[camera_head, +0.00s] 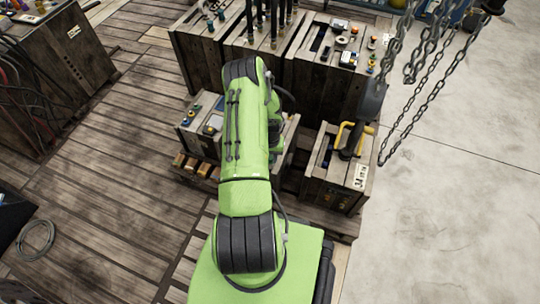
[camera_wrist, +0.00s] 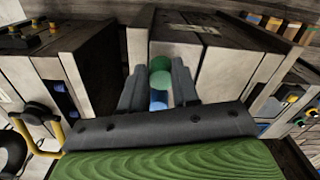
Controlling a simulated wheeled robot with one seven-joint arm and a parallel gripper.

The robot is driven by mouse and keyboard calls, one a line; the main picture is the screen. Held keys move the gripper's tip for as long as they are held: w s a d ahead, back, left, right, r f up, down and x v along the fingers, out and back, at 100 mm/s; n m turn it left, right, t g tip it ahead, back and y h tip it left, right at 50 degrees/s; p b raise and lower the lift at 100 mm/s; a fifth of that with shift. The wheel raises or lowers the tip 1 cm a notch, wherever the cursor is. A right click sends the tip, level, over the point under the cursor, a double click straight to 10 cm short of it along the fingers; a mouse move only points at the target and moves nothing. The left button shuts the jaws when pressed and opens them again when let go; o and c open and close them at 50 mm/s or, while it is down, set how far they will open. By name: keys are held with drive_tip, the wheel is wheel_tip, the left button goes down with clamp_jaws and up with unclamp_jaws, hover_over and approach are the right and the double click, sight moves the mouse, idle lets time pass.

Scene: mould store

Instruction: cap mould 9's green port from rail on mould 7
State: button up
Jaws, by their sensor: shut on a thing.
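My gripper (camera_wrist: 158,84) shows in the wrist view with a finger on each side of a small round green cap (camera_wrist: 160,80), and it is shut on it. Another green round piece (camera_wrist: 160,63) shows just beyond the cap, and a blue piece (camera_wrist: 158,98) shows just below it. I cannot tell whether these touch. A weathered mould box (camera_wrist: 215,70) with pale edge strips lies beyond the fingers. In the head view my green arm hides the gripper and cap. I cannot read which moulds are 7 and 9.
A mould box with a yellow handle (camera_head: 351,139) and a white label stands right of my arm. Chains (camera_head: 425,75) hang near it. Boxes with coloured fittings (camera_head: 350,60) stand behind. A mould with coloured fittings (camera_head: 207,125) is left of the arm. Open plank floor lies left.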

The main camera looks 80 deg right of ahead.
drive_tip(key=o, duration=1.1)
drive_tip(key=shift+r, duration=0.1)
wheel_tip(320, 180, up, 16)
drive_tip(key=p, duration=0.5)
drive_tip(key=shift+f, duration=0.2)
